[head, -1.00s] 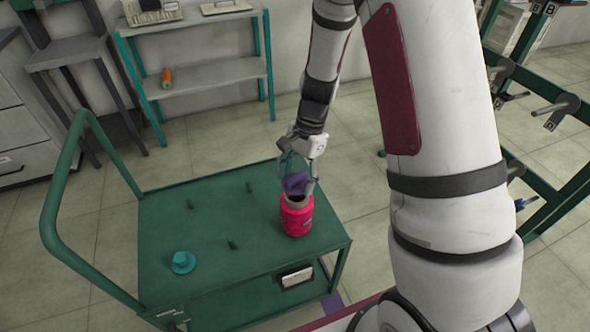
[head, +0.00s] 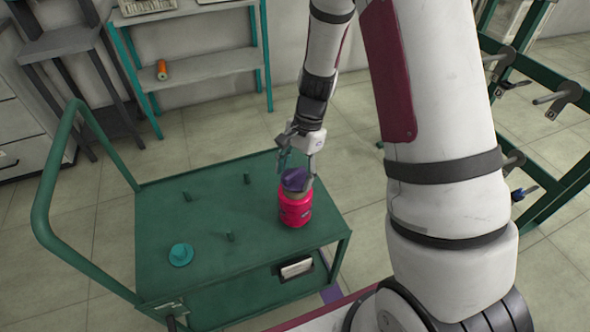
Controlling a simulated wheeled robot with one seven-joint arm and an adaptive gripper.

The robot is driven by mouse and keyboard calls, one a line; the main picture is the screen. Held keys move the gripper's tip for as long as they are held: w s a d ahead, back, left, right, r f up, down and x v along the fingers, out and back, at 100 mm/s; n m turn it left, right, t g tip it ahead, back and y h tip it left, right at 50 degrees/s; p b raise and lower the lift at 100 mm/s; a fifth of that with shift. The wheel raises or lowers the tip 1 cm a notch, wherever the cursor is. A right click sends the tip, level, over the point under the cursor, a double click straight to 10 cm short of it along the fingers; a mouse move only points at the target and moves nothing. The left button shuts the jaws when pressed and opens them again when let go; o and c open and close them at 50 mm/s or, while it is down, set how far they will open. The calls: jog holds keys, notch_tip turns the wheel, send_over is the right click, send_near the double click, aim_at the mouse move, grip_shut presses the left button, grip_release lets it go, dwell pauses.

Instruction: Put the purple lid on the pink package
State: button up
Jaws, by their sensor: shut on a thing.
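The pink package (head: 295,209) stands upright on the green cart top, near its right side. The purple lid (head: 295,179) is at the top of the package, over its mouth, and looks slightly tilted. My gripper (head: 298,172) is above the package with its fingers around the lid, shut on it. Whether the lid is seated on the rim or just above it, I cannot tell. The package's mouth is hidden under the lid.
The green cart (head: 210,268) has several short pegs and a teal hat-shaped piece (head: 180,255) at the front left. Its handle (head: 45,200) rises on the left. A shelf with an orange spool (head: 162,70) stands behind, and a green rack (head: 555,190) at right.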

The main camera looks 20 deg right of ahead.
jog(key=shift+f+b, duration=0.4)
jog(key=shift+f, duration=0.35)
jog(key=o, duration=0.9)
jog(key=shift+r, duration=0.1)
jog(key=v, duration=1)
jog(key=shift+w+d+r, duration=0.15)
jog(key=shift+r, duration=0.25)
jog(key=s+a+r+n+t+p, duration=0.1)
jog(key=s+r+n+p, duration=0.15)
jog(key=s+r, duration=0.4)
jog(key=s+a+r+n+t+p, duration=0.1)
jog(key=s+r+n, duration=0.25)
jog(key=r, duration=0.55)
jog(key=s+r+n+t+h+p, duration=0.1)
jog(key=s+r+n+p, duration=0.1)
jog(key=s, duration=0.6)
jog(key=s+r+n+t+h+p, duration=0.1)
jog(key=s+r+n+t, duration=0.1)
jog(key=s+r+n, duration=0.3)
jog(key=s+r, duration=0.2)
jog(key=s, duration=0.1)
jog(key=shift+s+a+h+p, duration=0.2)
jog(key=shift+s+h+p, duration=0.05)
jog(key=shift+h+p, duration=0.15)
